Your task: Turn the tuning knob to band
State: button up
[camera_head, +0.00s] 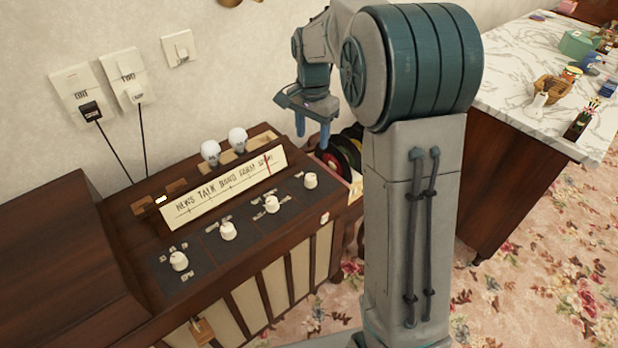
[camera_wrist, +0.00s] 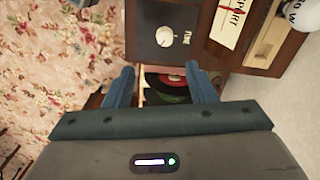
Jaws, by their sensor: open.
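The wooden radio (camera_head: 135,265) stands against the wall with several white knobs on its dark top panel. The tuning knob (camera_head: 311,180) is the rightmost one; the wrist view shows it (camera_wrist: 165,36) beside the label "TUNE". The dial strip (camera_head: 225,187) reads NEWS, TALK, BAND, FARM, SPORT. Its red needle (camera_head: 268,165) stands at the right part, near SPORT. My gripper (camera_head: 312,130) is open and empty, pointing down above the radio's right end, apart from the knob. In the wrist view the open fingers (camera_wrist: 159,70) lie below the knob.
Two white bulbs (camera_head: 237,140) stand behind the dial. Vinyl records (camera_head: 340,155) sit at the radio's right end, below my gripper. Plugs with cords are in the wall sockets (camera_head: 125,78). A marble-topped counter (camera_head: 540,65) with small items stands at the right.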

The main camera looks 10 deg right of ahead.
aim_at(311, 176)
jog(key=shift+m, duration=0.3)
jog(key=f, duration=0.5)
jog(key=w+f+b, duration=0.1)
jog(key=f, duration=0.4)
jog(key=f+b, duration=0.1)
jog(key=f, duration=0.4)
jog(key=shift+w+f, duration=0.15)
jog(key=shift+w, duration=0.05)
jog(key=c, duration=1)
